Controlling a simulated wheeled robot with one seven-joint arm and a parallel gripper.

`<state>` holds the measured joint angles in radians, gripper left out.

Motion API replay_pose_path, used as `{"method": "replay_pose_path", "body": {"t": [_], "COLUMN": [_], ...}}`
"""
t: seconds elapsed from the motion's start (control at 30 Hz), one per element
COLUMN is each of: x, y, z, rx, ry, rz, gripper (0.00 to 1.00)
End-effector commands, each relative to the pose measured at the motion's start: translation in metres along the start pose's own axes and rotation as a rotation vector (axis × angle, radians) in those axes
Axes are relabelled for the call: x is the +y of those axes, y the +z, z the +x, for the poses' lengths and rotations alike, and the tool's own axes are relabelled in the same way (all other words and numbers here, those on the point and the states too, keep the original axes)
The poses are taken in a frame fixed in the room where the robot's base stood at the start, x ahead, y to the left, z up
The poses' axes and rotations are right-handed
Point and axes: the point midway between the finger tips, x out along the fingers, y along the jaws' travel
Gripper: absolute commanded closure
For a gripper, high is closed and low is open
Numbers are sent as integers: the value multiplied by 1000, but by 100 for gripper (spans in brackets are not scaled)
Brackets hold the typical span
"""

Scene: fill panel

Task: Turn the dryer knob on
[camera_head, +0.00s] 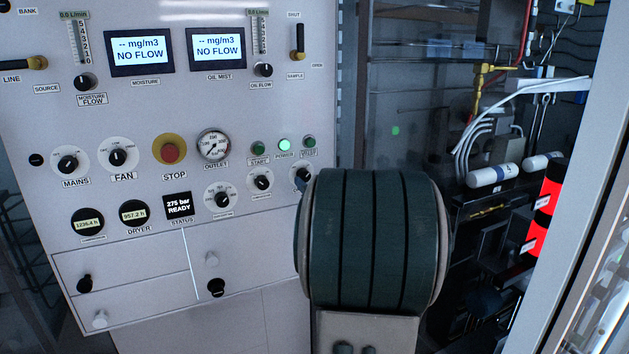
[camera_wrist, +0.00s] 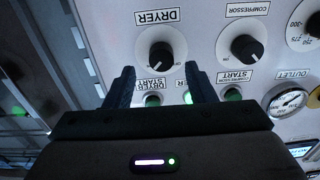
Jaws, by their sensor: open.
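The dryer knob (camera_wrist: 160,54) is a black knob on a round white dial, under an upside-down DRYER label in the wrist view. In the head view the dryer knob (camera_head: 302,176) shows at the edge of my arm, which partly covers it. My gripper (camera_wrist: 158,70) is open, with its two dark fingertips apart, one at each lower side of the dial in the wrist picture. The knob appears between and just beyond the fingertips; I cannot tell whether they touch it. My fingers are hidden behind my arm in the head view.
The compressor knob (camera_wrist: 246,48) is beside the dryer dial. The green dryer start button (camera_wrist: 152,100) shows between my fingers. The red stop button (camera_head: 170,152) and outlet gauge (camera_head: 213,145) are farther left on the panel.

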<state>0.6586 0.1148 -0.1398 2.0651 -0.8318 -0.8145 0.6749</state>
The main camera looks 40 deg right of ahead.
Motion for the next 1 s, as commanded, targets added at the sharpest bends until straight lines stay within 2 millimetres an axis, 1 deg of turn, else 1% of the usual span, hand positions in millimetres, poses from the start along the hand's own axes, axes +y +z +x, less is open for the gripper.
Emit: {"method": "replay_pose_path", "body": {"t": [0.03, 0.2, 0.3, 0.43, 0.53, 0.7, 1.0], "x": [2, 3, 4, 7, 9, 10, 9], "y": [1, 0, 0, 0, 1, 1, 0], "z": [-12, -47, -66, -84, -93, -101, -101], "rx": [3, 4, 5, 4, 1, 0, 0], "ry": [4, 6, 6, 7, 8, 6, 6], "rz": [-2, -1, -1, 2, 4, 5, 5], "gripper": [50, 50, 50, 50, 50, 50, 50]}}
